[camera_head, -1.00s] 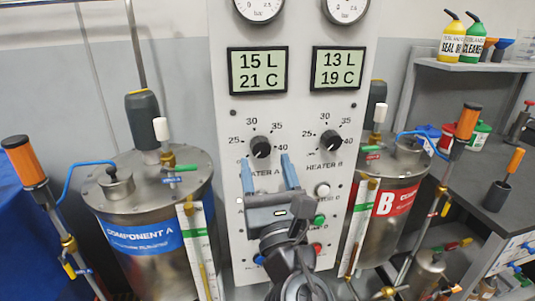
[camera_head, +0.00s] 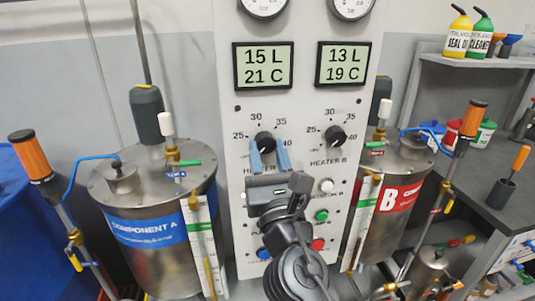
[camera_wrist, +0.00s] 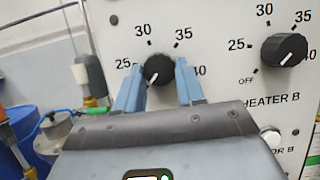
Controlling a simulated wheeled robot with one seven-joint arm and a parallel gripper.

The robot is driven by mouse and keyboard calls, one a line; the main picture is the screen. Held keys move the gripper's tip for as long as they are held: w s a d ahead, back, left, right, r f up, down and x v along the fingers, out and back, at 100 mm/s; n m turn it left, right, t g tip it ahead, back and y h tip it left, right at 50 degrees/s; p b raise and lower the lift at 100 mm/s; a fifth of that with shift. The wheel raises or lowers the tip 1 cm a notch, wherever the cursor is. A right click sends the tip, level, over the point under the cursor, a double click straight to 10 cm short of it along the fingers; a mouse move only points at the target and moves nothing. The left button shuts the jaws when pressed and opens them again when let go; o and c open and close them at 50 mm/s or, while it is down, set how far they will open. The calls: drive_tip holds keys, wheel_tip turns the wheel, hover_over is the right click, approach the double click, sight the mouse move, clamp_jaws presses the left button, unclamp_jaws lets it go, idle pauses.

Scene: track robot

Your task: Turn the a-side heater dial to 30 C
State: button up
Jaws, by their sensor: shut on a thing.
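The heater A dial (camera_head: 265,139) is a black round knob on the pale panel (camera_head: 232,190), with a scale of 25, 30, 35 and 40 around it. It also shows in the wrist view (camera_wrist: 159,67), where its white mark points down and to the left, away from the 30. My gripper (camera_head: 269,146) has one blue finger on each side of this dial and is shut on it. The fingers hide part of the label and the lower scale. The display (camera_head: 263,66) above reads 15 L and 21 C.
The similar heater B dial (camera_head: 335,136) is close to the right, under a display (camera_head: 346,64) reading 13 L and 19 C. Buttons sit below. The component A tank (camera_head: 150,195) stands left, the B tank (camera_head: 400,180) right.

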drive_tip(key=shift+c, duration=1.1)
drive_tip(key=shift+m, duration=0.3)
